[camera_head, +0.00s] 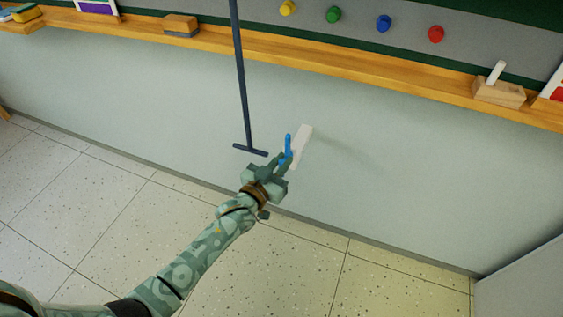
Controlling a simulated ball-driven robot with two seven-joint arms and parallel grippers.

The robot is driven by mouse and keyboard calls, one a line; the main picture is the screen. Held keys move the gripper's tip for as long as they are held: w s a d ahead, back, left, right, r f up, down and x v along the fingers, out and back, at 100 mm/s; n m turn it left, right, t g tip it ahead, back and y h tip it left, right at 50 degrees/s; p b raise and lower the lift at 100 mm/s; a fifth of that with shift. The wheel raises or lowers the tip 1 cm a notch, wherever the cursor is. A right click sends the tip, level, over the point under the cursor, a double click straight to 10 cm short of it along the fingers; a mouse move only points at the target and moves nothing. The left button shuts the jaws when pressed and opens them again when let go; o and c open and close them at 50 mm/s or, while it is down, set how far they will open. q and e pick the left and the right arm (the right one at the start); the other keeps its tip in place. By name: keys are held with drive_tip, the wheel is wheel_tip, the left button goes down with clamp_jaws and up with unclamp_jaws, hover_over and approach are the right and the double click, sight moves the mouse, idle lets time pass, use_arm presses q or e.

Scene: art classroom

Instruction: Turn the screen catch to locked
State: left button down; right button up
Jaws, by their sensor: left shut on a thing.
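The screen catch shows as a white plate (303,138) on the pale wall under the board ledge, with a small blue lever (288,143) on its left side. The lever stands nearly upright in the picture. My left gripper (285,158) reaches up from the lower left and is shut on the lever's lower part. Its fingers hide that part of the lever and some of the plate. No lock marking can be read. My right gripper is not in view.
A dark pole with a short crossbar (250,150) hangs just left of the catch, close to my left gripper. Above, a wooden ledge (330,65) carries an eraser (181,25) and a wooden block (499,92). Several coloured magnets sit above it. The speckled floor below is clear.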

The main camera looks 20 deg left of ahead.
use_arm(q)
drive_tip(key=n, duration=0.3)
drive_tip(key=shift+a+f+n+t+p, duration=0.1)
drive_tip(key=shift+a+n+t+p, duration=0.2)
drive_tip(key=shift+a+p, duration=0.05)
drive_tip(key=n+y, duration=0.1)
drive_tip(key=n, duration=0.4)
drive_tip(key=a+f+n+t+y+b, duration=0.1)
drive_tip(key=n, duration=0.5)
drive_tip(key=f+n+t+y+b, duration=0.1)
drive_tip(key=n, duration=0.4)
drive_tip(key=shift+a+f+n, duration=0.15)
drive_tip(key=shift+a+n, duration=0.15)
drive_tip(key=c, duration=1.5)
unclamp_jaws()
